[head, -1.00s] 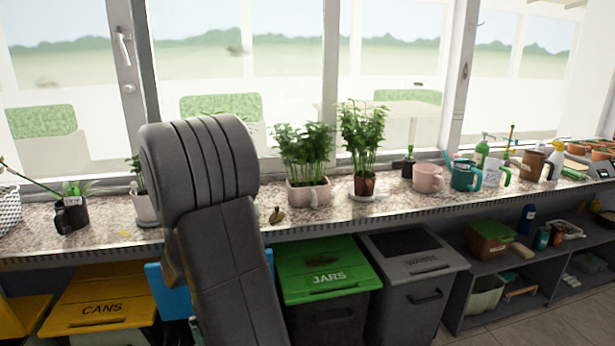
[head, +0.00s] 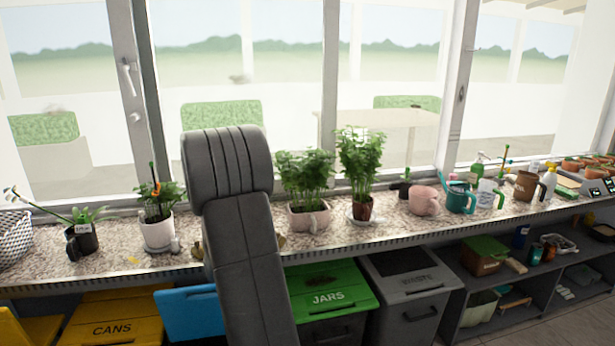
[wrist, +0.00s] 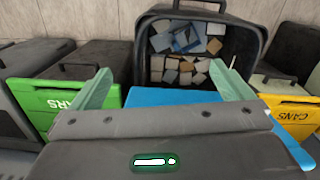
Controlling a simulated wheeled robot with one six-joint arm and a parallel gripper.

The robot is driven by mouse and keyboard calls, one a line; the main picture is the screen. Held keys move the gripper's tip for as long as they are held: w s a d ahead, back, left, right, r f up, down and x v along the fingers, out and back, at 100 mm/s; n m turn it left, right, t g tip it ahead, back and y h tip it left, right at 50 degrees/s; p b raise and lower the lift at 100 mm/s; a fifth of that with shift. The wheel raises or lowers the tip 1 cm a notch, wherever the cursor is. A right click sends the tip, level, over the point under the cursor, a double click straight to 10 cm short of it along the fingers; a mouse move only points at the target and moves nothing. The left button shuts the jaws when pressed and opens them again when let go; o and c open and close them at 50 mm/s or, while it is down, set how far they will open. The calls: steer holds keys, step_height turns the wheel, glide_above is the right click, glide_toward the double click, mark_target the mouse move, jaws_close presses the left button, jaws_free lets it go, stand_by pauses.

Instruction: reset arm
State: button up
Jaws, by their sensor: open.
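My gripper (wrist: 165,88) shows in the wrist view with its two pale green fingers wide apart and nothing between them. Beyond the fingers is an open dark bin (wrist: 258,40) with several blue, tan and white blocks inside. A blue lid (wrist: 172,97) lies between the fingers and the bin; I cannot tell whether the fingers touch it. In the head view the blue lid (head: 187,314) sticks out left of my arm. My arm stands upright there and hides part of the counter; the gripper itself is hidden.
A green JARS bin (head: 330,291) and a grey WASTE bin (head: 410,275) stand right of my arm, a yellow CANS bin (head: 115,310) left. The counter (head: 400,229) above holds potted plants (head: 305,180), mugs (head: 423,201) and bottles. An open shelf (head: 500,290) is at right.

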steer(key=shift+m, duration=0.8)
steer(key=shift+w+d+r+p, duration=0.35)
steer(key=shift+d+r+p, duration=0.15)
steer(key=shift+d+p, duration=0.2)
steer(key=shift+w+d+r+p, duration=0.45)
steer(key=shift+d+p, duration=0.2)
steer(key=shift+p, duration=0.2)
steer(key=shift+w+d+r+p, duration=0.3)
steer(key=shift+d+r+p, duration=0.25)
steer(key=shift+d+p, duration=0.15)
